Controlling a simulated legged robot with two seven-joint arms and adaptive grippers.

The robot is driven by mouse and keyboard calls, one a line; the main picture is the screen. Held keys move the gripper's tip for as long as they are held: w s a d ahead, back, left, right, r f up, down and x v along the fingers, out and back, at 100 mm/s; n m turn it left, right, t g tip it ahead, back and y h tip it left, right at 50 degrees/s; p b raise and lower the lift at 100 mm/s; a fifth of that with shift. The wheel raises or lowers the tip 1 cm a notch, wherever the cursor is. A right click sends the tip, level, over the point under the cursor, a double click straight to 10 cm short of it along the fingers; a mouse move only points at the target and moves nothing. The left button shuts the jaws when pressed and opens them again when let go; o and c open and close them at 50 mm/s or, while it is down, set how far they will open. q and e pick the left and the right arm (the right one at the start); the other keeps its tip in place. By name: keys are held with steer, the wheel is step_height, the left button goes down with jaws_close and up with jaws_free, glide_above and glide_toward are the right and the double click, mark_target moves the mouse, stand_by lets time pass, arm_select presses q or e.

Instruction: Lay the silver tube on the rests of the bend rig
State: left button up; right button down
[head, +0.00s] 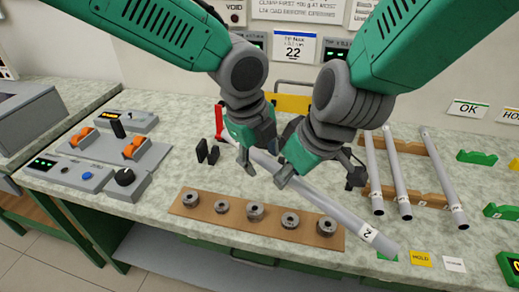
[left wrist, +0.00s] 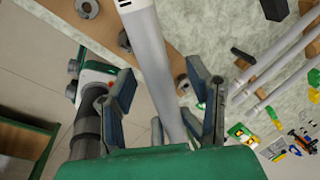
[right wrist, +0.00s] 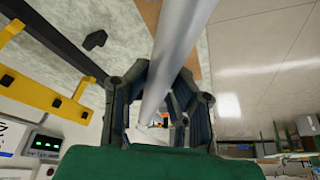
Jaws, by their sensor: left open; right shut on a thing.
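The silver tube (head: 335,207) slants above the bench, its labelled end toward the front right. My right gripper (head: 283,172) is shut on it near its far end; the right wrist view shows the tube (right wrist: 175,60) between the fingers. My left gripper (head: 246,158) is open just left of the right one. In the left wrist view the tube (left wrist: 150,50) passes between its spread fingers. A yellow bar (head: 292,103) with a red lever (head: 219,120) and dark upright blocks (head: 207,152) stand behind and left of the grippers; they may be the bend rig, partly hidden by my arms.
Three pale tubes (head: 398,180) lie on wooden racks at the right. A brown board (head: 185,208) with several grey rings lies in front, partly under the tube. Grey control boxes (head: 75,172) stand at the left. Green blocks (head: 477,157) and a yellow HOLD card (head: 421,258) are at the right.

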arm_select(q)
steer(key=shift+c, duration=0.3)
jaws_close()
arm_select(e)
steer(key=c, duration=1.3)
jaws_free()
